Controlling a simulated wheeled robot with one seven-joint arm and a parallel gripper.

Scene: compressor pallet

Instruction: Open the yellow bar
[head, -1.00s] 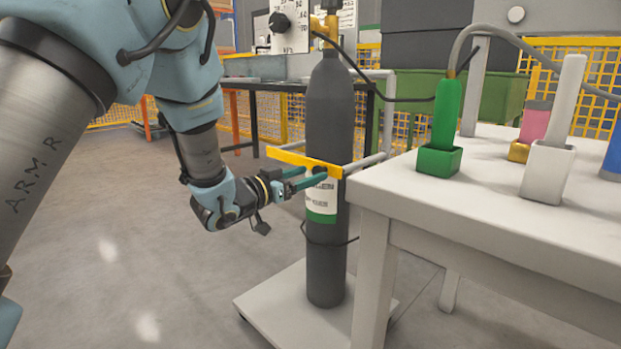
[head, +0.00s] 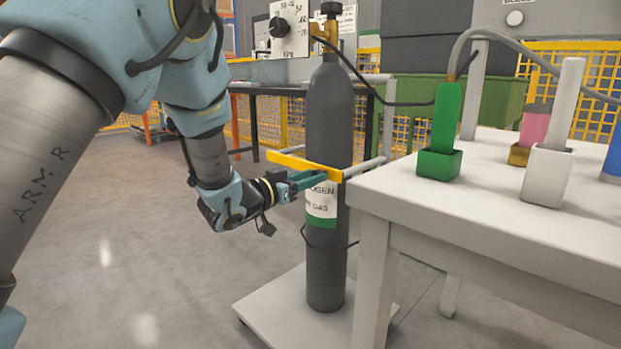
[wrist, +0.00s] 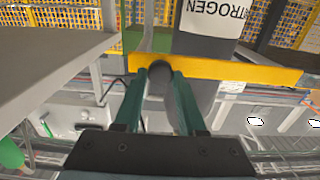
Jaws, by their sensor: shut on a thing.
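The yellow bar (head: 300,164) runs across the front of a dark grey gas cylinder (head: 330,115), at the height of its label. In the wrist view the bar (wrist: 245,70) crosses the upper part, with a dark round knob (wrist: 159,77) on it. My gripper (head: 317,179) is at the bar from the left. Its two green fingers are shut on the knob, one on each side (wrist: 159,88). The head view hides the knob behind the fingers. The bar lies across the cylinder, its right end by the grey frame rail (head: 365,168).
The cylinder stands on a pale pallet (head: 270,308). A white table (head: 480,215) is close on the right, with a green holder (head: 438,164) and a white holder (head: 547,175). A black hose (head: 390,98) runs from the cylinder's valve. The floor on the left is clear.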

